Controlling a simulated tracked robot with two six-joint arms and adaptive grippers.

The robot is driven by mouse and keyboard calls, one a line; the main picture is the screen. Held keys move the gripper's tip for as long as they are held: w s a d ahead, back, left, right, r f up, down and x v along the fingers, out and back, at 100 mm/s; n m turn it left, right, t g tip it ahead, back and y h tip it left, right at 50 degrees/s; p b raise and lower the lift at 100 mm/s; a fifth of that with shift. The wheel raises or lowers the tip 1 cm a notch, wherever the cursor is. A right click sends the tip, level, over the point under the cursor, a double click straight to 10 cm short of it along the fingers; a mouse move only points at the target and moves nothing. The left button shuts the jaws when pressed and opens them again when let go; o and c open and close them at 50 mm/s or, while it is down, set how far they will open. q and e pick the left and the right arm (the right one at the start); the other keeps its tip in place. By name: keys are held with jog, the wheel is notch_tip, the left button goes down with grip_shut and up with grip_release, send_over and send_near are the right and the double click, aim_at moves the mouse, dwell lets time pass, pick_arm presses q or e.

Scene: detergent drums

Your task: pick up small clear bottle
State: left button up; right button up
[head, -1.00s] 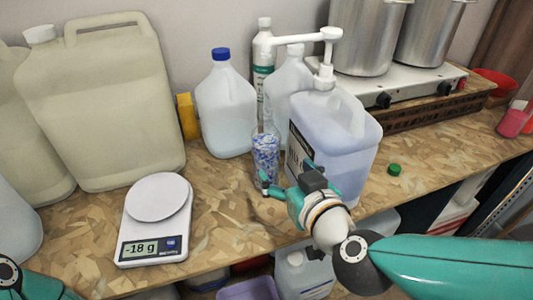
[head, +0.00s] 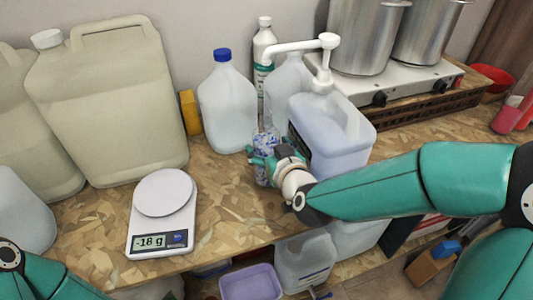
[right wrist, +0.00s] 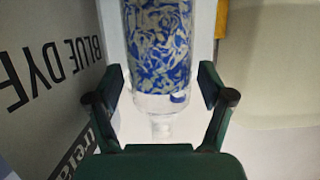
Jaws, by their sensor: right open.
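The small clear bottle (head: 265,142) with a blue-and-white pattern stands on the worktop (head: 215,225), left of the big pump jug. My right gripper (head: 262,162) is at it and partly covers it in the head view. In the right wrist view the bottle (right wrist: 160,45) appears upside down, its clear neck toward the palm. The open right fingers (right wrist: 155,88) lie on either side of it, with gaps visible. Only links of my left arm show at the lower left; its gripper is out of view.
The pump jug (head: 330,135) stands close right of the right gripper; its label fills the left of the wrist view. A blue-capped jug (head: 227,108) stands behind left. Bare worktop lies between.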

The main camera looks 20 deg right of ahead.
jog(key=shift+x, duration=1.05)
jog(key=c, duration=1.3)
jog(key=shift+r, duration=0.1)
jog(key=shift+c, duration=0.4)
jog(key=shift+r, duration=0.15)
